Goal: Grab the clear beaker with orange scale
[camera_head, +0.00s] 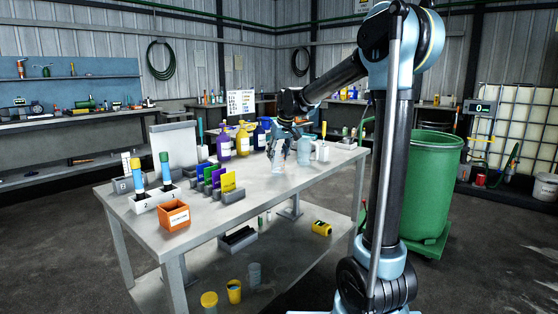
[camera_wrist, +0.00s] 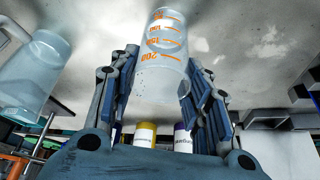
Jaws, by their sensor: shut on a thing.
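The clear beaker with orange scale (camera_wrist: 165,50) is between the two fingers of my gripper (camera_wrist: 163,88) in the wrist view. Its orange marks and numbers face the camera. My gripper is shut on it, with a finger against each side. In the head view my gripper (camera_head: 284,144) is over the far right part of the grey table (camera_head: 262,196), and the beaker (camera_head: 279,159) shows just below it. I cannot tell whether the beaker's base touches the table top.
A second clear vessel (camera_wrist: 30,75) stands close beside, at left in the wrist view; it also shows in the head view (camera_head: 304,151). A white bottle (camera_head: 322,151) is to its right. Purple (camera_head: 223,144), yellow (camera_head: 243,139) and blue (camera_head: 260,135) spray bottles stand behind.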

